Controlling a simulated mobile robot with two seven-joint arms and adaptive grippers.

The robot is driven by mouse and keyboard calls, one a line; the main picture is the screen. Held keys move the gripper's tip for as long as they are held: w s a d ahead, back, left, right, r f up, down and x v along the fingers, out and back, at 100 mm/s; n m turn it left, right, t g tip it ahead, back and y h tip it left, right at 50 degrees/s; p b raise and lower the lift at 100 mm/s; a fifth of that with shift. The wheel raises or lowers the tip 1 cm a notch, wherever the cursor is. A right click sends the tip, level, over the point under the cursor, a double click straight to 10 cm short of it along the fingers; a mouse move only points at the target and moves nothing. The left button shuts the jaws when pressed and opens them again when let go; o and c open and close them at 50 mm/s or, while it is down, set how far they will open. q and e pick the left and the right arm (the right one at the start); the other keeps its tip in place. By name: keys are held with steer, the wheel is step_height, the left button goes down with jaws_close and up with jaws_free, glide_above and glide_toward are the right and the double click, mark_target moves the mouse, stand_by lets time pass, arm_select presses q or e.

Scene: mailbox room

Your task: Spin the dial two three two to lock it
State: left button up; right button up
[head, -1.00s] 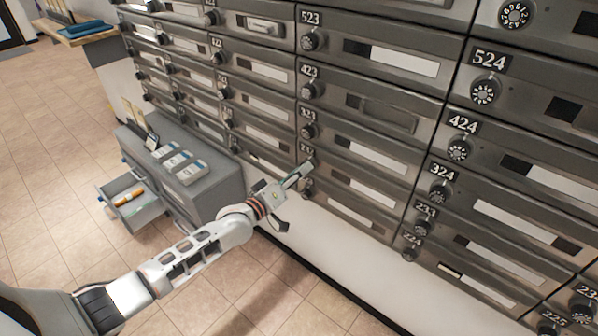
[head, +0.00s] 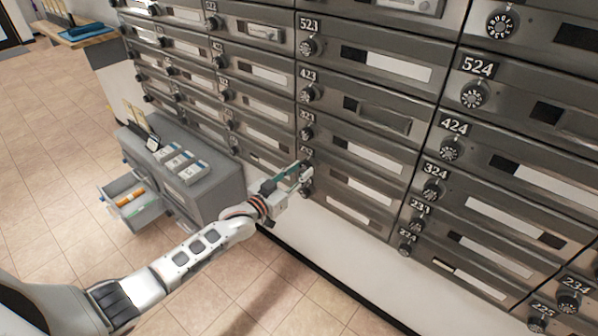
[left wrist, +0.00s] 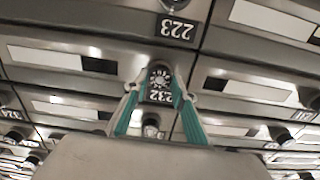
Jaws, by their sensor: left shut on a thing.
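The dial marked 232 (left wrist: 160,77) is a round black knob with white marks, with its number plate (left wrist: 161,97) just below it in the left wrist view. My left gripper (left wrist: 159,84) has its two teal fingers on either side of this dial and is shut on it. In the head view my left gripper (head: 303,171) reaches the lower mailboxes, below the dial of 323 (head: 307,133), and hides most of the 232 dial. My right gripper is in neither view.
The 223 plate (left wrist: 176,28) is close above in the left wrist view. Other mailboxes with dials, such as 424 (head: 451,149), surround it. A grey cabinet (head: 216,188) with an open drawer (head: 137,211) stands left of my arm. Tiled floor is clear in front.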

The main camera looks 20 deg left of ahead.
arm_select(q)
steer(key=shift+m, duration=0.7)
steer(key=shift+m, duration=0.3)
steer(key=o, duration=1.1)
steer(key=v, duration=1.2)
steer(key=shift+r, duration=0.1)
